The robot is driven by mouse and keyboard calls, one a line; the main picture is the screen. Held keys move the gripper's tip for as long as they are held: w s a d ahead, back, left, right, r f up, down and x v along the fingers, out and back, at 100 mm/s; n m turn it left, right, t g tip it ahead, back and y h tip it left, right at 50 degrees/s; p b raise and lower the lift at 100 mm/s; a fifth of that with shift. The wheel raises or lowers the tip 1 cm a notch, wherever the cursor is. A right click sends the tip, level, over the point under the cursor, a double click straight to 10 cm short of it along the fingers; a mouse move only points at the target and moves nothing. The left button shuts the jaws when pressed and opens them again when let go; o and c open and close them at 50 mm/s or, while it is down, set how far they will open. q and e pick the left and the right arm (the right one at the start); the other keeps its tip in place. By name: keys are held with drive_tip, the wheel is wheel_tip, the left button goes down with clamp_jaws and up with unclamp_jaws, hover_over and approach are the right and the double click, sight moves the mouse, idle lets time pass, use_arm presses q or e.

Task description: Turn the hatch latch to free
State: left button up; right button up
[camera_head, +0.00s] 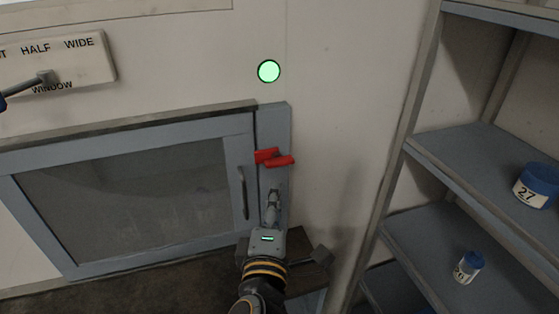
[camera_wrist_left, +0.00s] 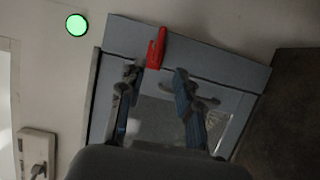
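The red hatch latch (camera_head: 281,161) sits on the grey-blue frame strip at the right of the hatch (camera_head: 190,128). It shows as two short red pieces in the head view, and as one long red piece (camera_wrist_left: 156,48) in the left wrist view. My left gripper (camera_head: 273,194) is just below the latch in the head view. In the left wrist view its fingers (camera_wrist_left: 156,76) are apart, with nothing seen between them. The latch lies beyond the fingertips, closer to the left finger; I cannot tell whether they touch. My right gripper is not in view.
The hatch has a dark pane and a vertical handle (camera_head: 243,193). A round green light (camera_head: 269,71) is above it. A panel with a lever (camera_head: 94,66) is at upper left. Shelves at right hold a jar marked 27 (camera_head: 538,184) and a smaller jar (camera_head: 468,267).

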sight(279, 165)
use_arm(q)
drive_tip(key=w+p, duration=0.1)
drive_tip(key=w, duration=0.6)
drive_tip(key=w+p, duration=0.1)
drive_tip(key=w, duration=0.3)
drive_tip(key=shift+w+d+r+p, duration=0.1)
drive_tip(key=shift+w+d+p, duration=0.1)
drive_tip(key=shift+d+p, duration=0.2)
drive_tip(key=shift+w, duration=0.65)
clamp_jaws()
